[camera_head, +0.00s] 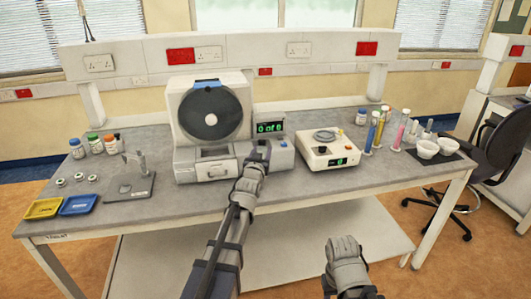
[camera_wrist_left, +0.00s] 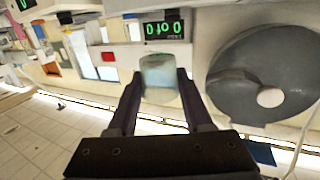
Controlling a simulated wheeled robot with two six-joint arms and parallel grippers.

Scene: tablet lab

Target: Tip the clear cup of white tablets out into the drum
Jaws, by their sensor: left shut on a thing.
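My left gripper (camera_head: 262,148) is in front of the tablet tester, just right of its drum (camera_head: 210,112). In the left wrist view, its two fingers are shut on the clear cup (camera_wrist_left: 158,75), one on each side. The cup looks pale and see-through; I cannot make out tablets in it. In the head view my gripper hides the cup. The drum, a dark grey disc, also shows at the right of the left wrist view (camera_wrist_left: 250,75), apart from the cup. My right gripper (camera_head: 345,252) is low, in front of the bench; its fingers are not clear.
A green-lit display (camera_head: 270,127) stands behind my left gripper. A balance (camera_head: 326,150) is to the right, then coloured cylinders (camera_head: 380,128) and white bowls (camera_head: 427,148). Yellow (camera_head: 44,208) and blue (camera_head: 78,204) trays lie at left. The bench front is clear.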

